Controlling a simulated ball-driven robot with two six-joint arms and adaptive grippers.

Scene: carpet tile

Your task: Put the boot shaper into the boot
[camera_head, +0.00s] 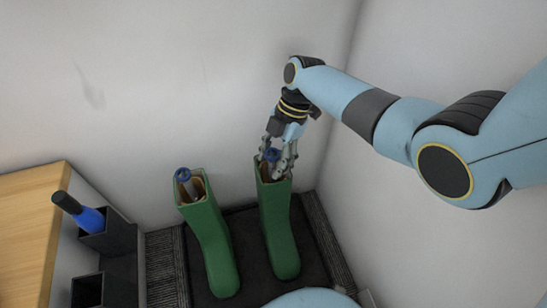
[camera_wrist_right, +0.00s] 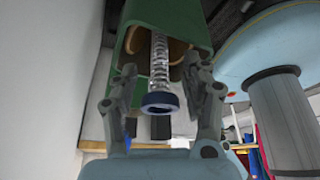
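Two tall green boots stand side by side: a left boot (camera_head: 210,245) and a right boot (camera_head: 280,235). A boot shaper with a blue knob (camera_head: 183,175) sticks up from the left boot's opening. Another boot shaper (camera_head: 271,155) stands in the right boot's opening. In the right wrist view its clear ribbed shaft (camera_wrist_right: 160,62) runs into the boot (camera_wrist_right: 197,22) and its dark blue end ring faces me. My right gripper (camera_head: 277,162) is at the right boot's top, fingers spread on either side of this shaper with visible gaps. My left gripper is out of view.
The boots stand on a dark mat (camera_head: 245,222) with ribbed edges, near the corner of two pale walls. At the left are a wooden tabletop (camera_head: 28,215) and dark square holders (camera_head: 117,238), one with a blue, black-handled item (camera_head: 88,217).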

